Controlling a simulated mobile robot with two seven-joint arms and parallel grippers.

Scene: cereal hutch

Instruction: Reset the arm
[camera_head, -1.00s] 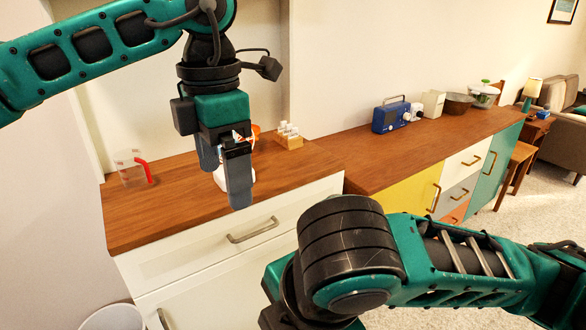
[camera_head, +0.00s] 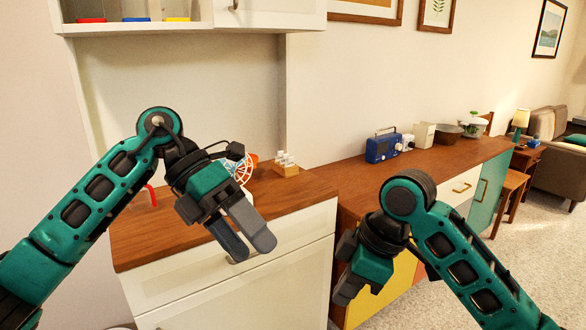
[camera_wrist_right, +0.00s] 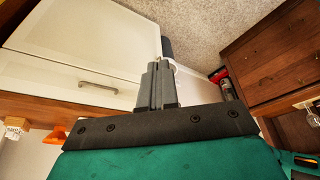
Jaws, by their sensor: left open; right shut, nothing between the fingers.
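My left gripper (camera_head: 252,248) is open and empty. Its two grey fingers point down and to the right, in front of the white hutch cabinet (camera_head: 290,275) in the head view. My right gripper (camera_head: 343,292) hangs lower, before the yellow front of the long sideboard; its fingers are hard to make out there. In the right wrist view its fingers (camera_wrist_right: 157,85) are together with nothing between them, and the white cabinet with its handle shows beyond them.
On the hutch counter (camera_head: 135,240) stand a red-handled cup (camera_head: 152,195), mostly hidden by my left arm, a white and orange item (camera_head: 242,168) and a rack of white jars (camera_head: 286,163). A blue radio (camera_head: 382,148) is on the sideboard (camera_head: 350,185). A shelf overhangs the counter.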

